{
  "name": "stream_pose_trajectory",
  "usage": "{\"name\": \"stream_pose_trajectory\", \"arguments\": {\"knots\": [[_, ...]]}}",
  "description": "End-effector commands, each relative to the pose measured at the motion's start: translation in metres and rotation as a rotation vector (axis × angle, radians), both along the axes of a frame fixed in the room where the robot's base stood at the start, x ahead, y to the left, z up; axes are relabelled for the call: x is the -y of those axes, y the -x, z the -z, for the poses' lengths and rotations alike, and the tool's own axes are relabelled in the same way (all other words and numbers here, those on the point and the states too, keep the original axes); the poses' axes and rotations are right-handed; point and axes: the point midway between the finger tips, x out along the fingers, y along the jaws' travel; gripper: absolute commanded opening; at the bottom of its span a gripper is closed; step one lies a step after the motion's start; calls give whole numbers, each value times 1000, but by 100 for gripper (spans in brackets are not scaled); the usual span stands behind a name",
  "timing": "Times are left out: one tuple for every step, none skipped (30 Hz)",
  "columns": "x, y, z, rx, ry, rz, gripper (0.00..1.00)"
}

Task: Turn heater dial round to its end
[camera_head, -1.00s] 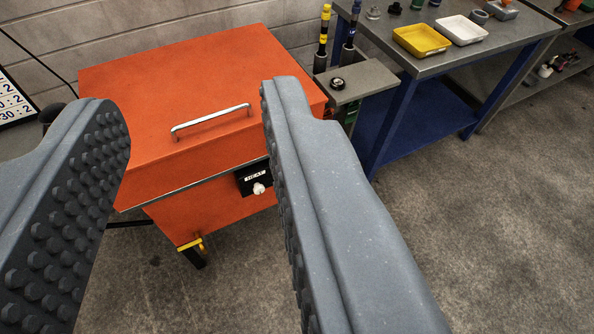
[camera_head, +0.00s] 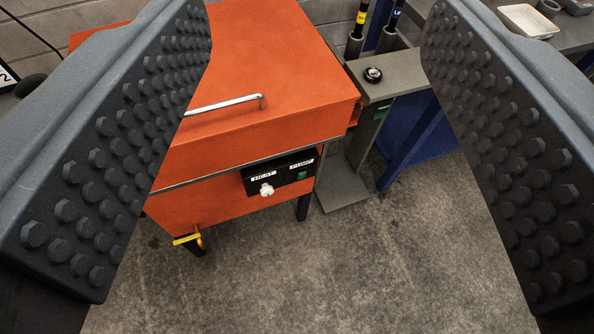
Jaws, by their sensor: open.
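The heater dial (camera_head: 267,190) is a small white knob on a black panel (camera_head: 282,177) on the front of an orange box (camera_head: 270,100). A label reading HEAT sits just above the dial. A second label, PUMP, and a small green switch (camera_head: 302,175) are to its right. My gripper (camera_head: 316,25) is open and empty. Its two grey studded fingers stand wide apart at the left and right of the picture. The dial shows between them, farther off, and neither finger touches it. The left finger hides part of the orange box.
A chrome handle (camera_head: 226,104) is on the box's lid, and a yellow valve handle (camera_head: 187,239) is low on its front. The concrete floor (camera_head: 350,265) in front is clear.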

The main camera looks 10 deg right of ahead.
Motion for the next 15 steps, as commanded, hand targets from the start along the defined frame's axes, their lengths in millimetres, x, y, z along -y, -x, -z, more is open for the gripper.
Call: {"name": "stream_pose_trajectory", "arguments": {"knots": [[7,-24,23,-5,15,13,55],[11,-35,32,1,24,18,55],[15,-50,45,9,34,24,55],[18,-62,56,12,41,26,55],[21,-72,67,18,49,29,55],[26,-85,81,22,60,31,55],[29,-96,93,28,68,31,55],[32,-106,106,28,73,30,55],[36,-117,121,36,81,28,55],[39,-126,134,37,86,26,55],[41,-135,148,39,92,23,55],[44,-145,165,43,100,16,55],[47,-152,178,46,103,12,55],[49,-160,193,49,106,5,55],[52,-168,211,51,109,-3,55]]}}
